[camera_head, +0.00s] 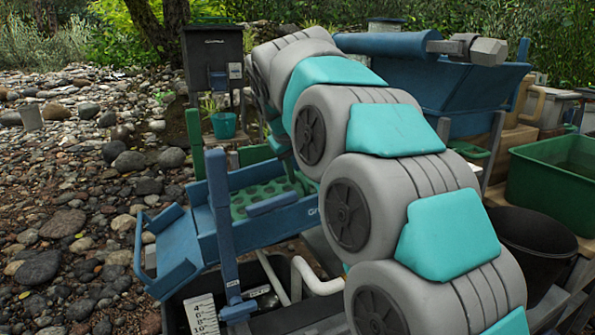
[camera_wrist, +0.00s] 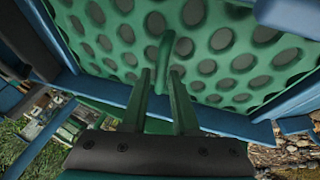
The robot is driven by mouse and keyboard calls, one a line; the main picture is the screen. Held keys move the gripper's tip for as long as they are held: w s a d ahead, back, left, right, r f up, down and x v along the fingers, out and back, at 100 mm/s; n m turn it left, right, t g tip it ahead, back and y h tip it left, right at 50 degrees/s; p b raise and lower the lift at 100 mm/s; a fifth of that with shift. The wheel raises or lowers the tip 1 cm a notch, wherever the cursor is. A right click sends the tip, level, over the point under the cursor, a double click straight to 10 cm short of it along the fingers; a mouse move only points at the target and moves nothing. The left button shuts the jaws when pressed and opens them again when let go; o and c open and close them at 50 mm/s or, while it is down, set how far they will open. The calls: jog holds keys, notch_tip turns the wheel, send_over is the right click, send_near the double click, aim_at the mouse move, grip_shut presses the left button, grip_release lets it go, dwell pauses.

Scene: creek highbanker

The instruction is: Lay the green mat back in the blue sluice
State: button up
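The green mat (camera_head: 262,196), covered with round dark dimples, shows inside the blue sluice (camera_head: 265,228) in the head view, partly hidden by the sluice's near wall and my arm. In the wrist view the mat (camera_wrist: 120,35) fills the upper part, with blue sluice edges (camera_wrist: 225,121) around it. A green loop handle (camera_wrist: 164,48) stands up from the mat. My gripper (camera_wrist: 160,75) is open, its two fingers apart. The lower end of the loop shows between the fingertips; I cannot tell whether they touch it. In the head view my gripper is hidden behind my arm.
A blue hopper (camera_head: 440,85) stands at the back right. A green tub (camera_head: 555,180) and a black bucket (camera_head: 535,235) are at the right. A small green bucket (camera_head: 223,124) is behind the sluice. A white depth gauge (camera_head: 202,314) stands in front. Stones cover the left.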

jog(key=o, duration=0.3)
jog(key=shift+o, duration=0.2)
jog(key=v, duration=0.7)
jog(key=shift+s+r, duration=0.2)
jog(key=shift+r, duration=0.1)
jog(key=shift+a, duration=0.1)
